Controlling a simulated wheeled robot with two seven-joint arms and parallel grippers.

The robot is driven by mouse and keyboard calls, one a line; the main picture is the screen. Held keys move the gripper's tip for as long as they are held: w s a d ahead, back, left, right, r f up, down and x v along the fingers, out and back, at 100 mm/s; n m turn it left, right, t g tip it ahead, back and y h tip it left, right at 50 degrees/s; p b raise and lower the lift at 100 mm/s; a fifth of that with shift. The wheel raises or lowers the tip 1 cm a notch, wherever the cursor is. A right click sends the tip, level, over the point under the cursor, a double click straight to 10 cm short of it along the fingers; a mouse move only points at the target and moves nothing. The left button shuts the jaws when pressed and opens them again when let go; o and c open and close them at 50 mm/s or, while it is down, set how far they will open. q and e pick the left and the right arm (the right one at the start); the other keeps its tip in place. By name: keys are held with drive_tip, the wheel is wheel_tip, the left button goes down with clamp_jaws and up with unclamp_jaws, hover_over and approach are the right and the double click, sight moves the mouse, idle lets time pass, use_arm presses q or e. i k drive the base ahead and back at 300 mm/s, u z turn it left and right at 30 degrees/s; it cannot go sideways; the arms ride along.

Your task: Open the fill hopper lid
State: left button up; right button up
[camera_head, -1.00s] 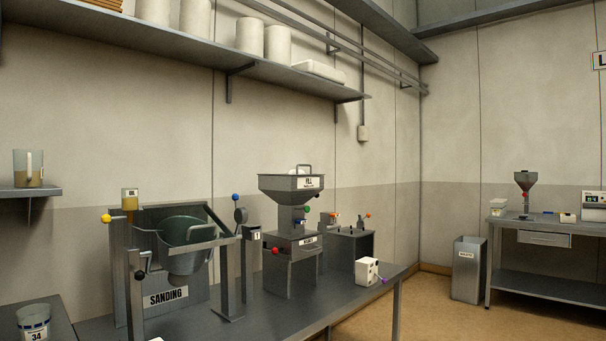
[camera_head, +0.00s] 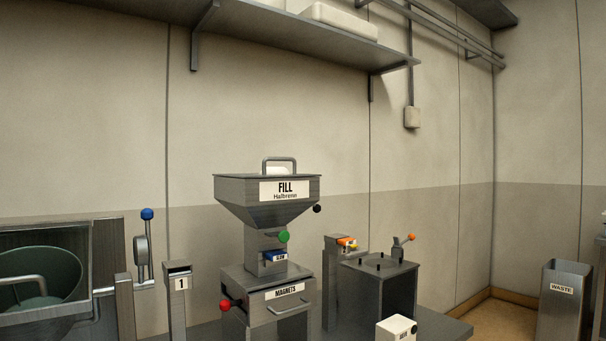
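The fill hopper (camera_head: 266,208) is a grey metal funnel with a white label reading FILL, standing in the middle of the view. Its flat lid (camera_head: 240,176) lies level across the top and looks closed. An arched metal handle (camera_head: 279,159) stands up from the lid. A black knob (camera_head: 317,208) sticks out at the hopper's right side. Below the hopper are a green knob (camera_head: 284,236) and a box labelled MAGNETS (camera_head: 267,299) with a red knob. Neither of my grippers is in view.
A wall shelf (camera_head: 270,38) runs above the hopper, with open space between. At left are a green drum (camera_head: 40,272) and a blue-knobbed lever (camera_head: 147,214). At right stand a dark metal box (camera_head: 385,290), a white box (camera_head: 396,328) and a waste bin (camera_head: 562,300).

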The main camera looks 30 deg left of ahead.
sight(265, 167)
drive_tip(key=i, duration=1.25)
drive_tip(key=u, duration=1.8)
